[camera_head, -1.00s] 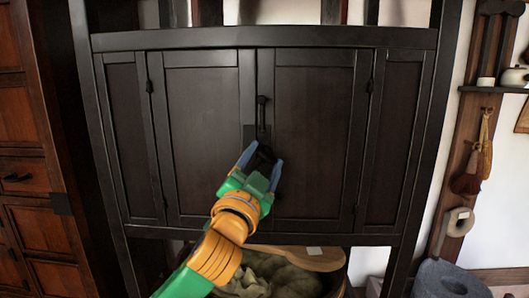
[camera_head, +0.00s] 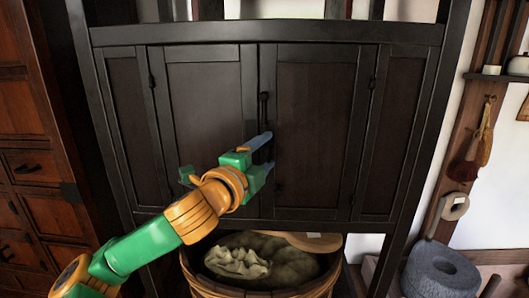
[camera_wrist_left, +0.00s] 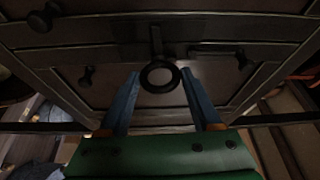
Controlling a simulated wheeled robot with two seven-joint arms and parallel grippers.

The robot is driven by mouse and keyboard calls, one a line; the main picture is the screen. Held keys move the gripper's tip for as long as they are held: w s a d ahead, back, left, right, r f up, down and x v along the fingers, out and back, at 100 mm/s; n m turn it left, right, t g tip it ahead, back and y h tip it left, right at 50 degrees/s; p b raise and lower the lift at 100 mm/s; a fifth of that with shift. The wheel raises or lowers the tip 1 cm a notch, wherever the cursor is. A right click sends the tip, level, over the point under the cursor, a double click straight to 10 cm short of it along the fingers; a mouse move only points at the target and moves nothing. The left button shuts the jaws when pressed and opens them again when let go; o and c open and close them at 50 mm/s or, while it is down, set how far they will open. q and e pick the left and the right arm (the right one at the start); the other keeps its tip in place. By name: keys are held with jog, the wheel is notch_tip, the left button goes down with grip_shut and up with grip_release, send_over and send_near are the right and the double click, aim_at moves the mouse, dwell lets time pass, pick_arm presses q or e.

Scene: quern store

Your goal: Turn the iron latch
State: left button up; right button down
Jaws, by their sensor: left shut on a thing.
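The iron latch (camera_head: 264,105) is a dark upright piece at the seam of a black cabinet's two middle doors (camera_head: 315,130). Its lower part is hidden by my left gripper (camera_head: 264,153). In the left wrist view the latch shows a dark ring end (camera_wrist_left: 160,89) between the two blue fingers of my left gripper (camera_wrist_left: 160,74). The left gripper is shut on it, one finger at each side. The doors look closed. My right gripper is in neither view.
A basket (camera_head: 262,292) with pale cloth and a wooden paddle (camera_head: 315,240) stands under the cabinet. A red-brown chest (camera_head: 30,165) stands at left. A grey stone quern (camera_head: 440,270) sits on the floor at right, below hanging tools (camera_head: 470,160).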

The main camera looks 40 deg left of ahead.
pick_arm(q)
jog(key=shift+r+m, duration=0.1)
jog(key=shift+m, duration=0.4)
jog(key=o, duration=1.4)
jog(key=s+b, duration=0.1)
jog(key=s, duration=0.1)
jog(key=s+b, duration=0.1)
jog(key=s, duration=0.1)
jog(key=s+d+b, duration=0.1)
jog(key=s, duration=0.2)
jog(key=shift+w, duration=0.1)
